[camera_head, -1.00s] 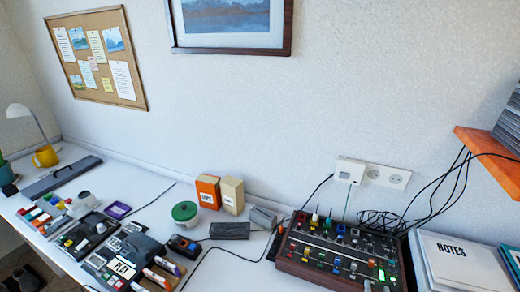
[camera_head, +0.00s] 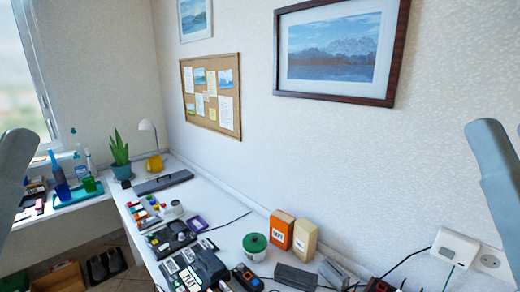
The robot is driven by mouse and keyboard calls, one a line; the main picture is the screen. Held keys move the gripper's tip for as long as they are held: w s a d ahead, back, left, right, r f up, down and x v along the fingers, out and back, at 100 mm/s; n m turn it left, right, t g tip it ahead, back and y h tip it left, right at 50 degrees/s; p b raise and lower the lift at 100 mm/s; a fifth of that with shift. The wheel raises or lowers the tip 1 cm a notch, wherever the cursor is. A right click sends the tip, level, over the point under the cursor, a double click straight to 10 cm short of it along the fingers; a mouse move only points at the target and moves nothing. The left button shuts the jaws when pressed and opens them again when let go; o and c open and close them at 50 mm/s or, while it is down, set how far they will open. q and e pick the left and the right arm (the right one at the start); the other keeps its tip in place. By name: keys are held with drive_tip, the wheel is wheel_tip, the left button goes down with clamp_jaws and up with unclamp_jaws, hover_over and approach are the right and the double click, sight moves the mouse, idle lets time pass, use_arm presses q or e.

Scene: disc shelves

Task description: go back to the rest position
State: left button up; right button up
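Neither of my grippers shows in the head view. A grey rounded link of my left arm (camera_head: 12,172) stands at the left edge, and a similar link of my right arm (camera_head: 496,170) stands at the right edge. Both are raised in front of the scene and touch nothing that I can see. What lies beyond the links is cut off by the frame edges.
A long white desk (camera_head: 222,240) along the wall holds an orange box (camera_head: 282,230), a beige box (camera_head: 305,239), a green-lidded pot (camera_head: 255,246), several small devices and cables. A second desk (camera_head: 60,225) with a plant (camera_head: 119,150) nearby stands under the window.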

wheel_tip(320, 180, up, 37)
drive_tip(key=p, duration=3.7)
drive_tip(key=shift+w+d+r+p, duration=0.15)
drive_tip(key=shift+w+p, duration=0.2)
drive_tip(key=shift+w, duration=0.1)
drive_tip(key=shift+d+h, duration=0.1)
drive_tip(key=shift+h, duration=0.4)
